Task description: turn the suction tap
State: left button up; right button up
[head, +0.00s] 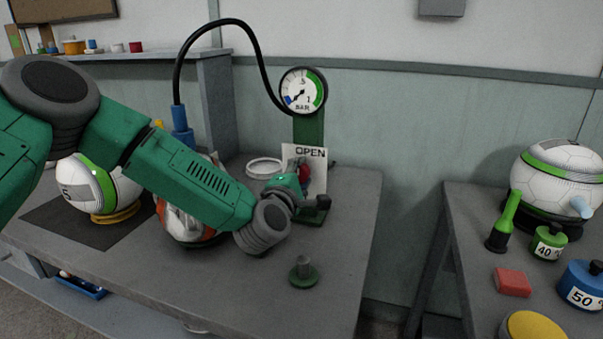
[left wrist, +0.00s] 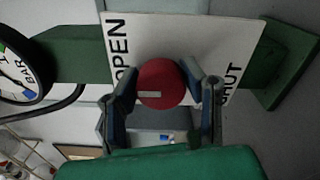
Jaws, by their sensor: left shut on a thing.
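The suction tap is a round red knob (left wrist: 166,76) with a pale bar mark. It sits on a white plate (left wrist: 185,38) lettered OPEN on one side and SHUT on the other. In the left wrist view the bar lies on the OPEN half of the knob. My left gripper (head: 297,184) is shut on the knob, with one finger on each side of it. In the head view the gripper hides most of the knob (head: 305,174), and only the word OPEN reads on the plate (head: 316,160). My right gripper is out of view.
A round BAR gauge (head: 303,91) stands on a green post, with a black hose looping to the left. A ball (head: 85,185) and an orange-white ball (head: 180,224) are on this bench. A green knobbed piece (head: 304,272) stands in front. The right bench holds weights and another ball (head: 560,168).

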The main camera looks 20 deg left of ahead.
pick_arm(q)
jog(key=shift+f, duration=0.25)
jog(key=o, duration=1.1)
jog(key=shift+o, duration=0.2)
jog(key=shift+s+r, duration=0.1)
jog(key=s, duration=1.1)
jog(key=shift+s+a, duration=0.25)
jog(key=shift+s, duration=0.1)
